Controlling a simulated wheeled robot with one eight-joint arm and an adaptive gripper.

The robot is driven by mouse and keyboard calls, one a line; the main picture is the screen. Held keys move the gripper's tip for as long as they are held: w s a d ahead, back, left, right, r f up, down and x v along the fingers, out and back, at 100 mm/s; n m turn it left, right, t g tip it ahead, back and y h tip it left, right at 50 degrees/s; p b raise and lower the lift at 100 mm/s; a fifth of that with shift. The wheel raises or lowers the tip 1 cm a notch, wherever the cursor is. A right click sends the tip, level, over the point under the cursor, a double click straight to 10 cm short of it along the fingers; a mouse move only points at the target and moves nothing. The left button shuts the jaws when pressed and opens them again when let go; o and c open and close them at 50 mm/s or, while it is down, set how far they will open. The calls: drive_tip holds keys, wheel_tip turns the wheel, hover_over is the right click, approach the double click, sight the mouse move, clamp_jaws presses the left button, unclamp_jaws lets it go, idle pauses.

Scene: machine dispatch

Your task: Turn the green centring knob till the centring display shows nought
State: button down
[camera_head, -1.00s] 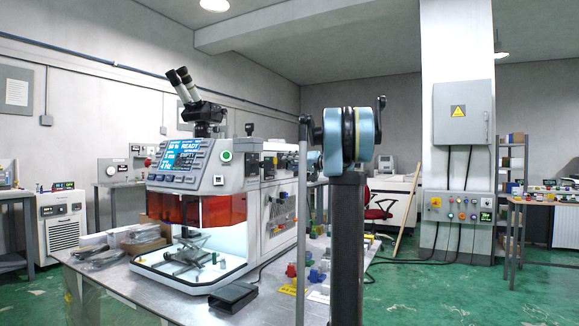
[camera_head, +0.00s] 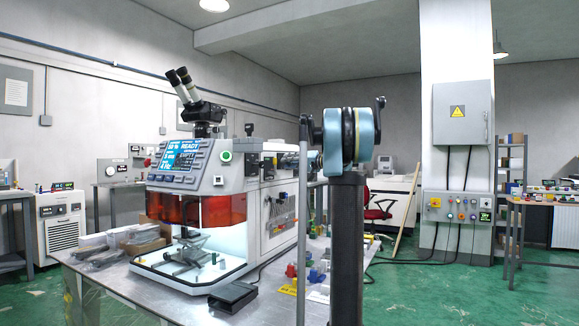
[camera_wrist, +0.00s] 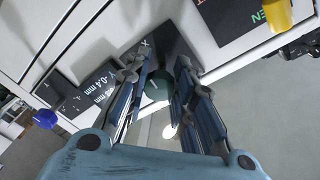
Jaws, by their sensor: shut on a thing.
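My gripper (camera_wrist: 161,68) is shut on the green centring knob (camera_wrist: 156,86) in the wrist view. Its two fingers stand on either side of the knob and hide part of it. The centring display (camera_wrist: 98,88) is a dark panel on the machine's pale side, left of the fingers. Its Y line reads about -0.4 mm; its X line is partly hidden by a finger. In the head view the machine (camera_head: 230,182) stands on the bench, and my arm hides the knob and gripper.
A blue knob (camera_wrist: 45,118) is to the left and a yellow knob (camera_wrist: 278,15) at the upper right in the wrist view. In the head view, small coloured parts lie on the metal bench (camera_head: 135,300) beside the machine. A black box (camera_head: 233,296) sits near its front edge.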

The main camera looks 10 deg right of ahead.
drive_tip(key=m, duration=0.3)
drive_tip(key=shift+f, duration=0.1)
drive_tip(key=shift+m, duration=0.3)
drive_tip(key=shift+s, duration=0.1)
drive_tip(key=c, duration=1.3)
unclamp_jaws()
drive_tip(key=shift+c, duration=0.2)
drive_tip(key=v, duration=1.2)
drive_tip(key=shift+r, duration=0.2)
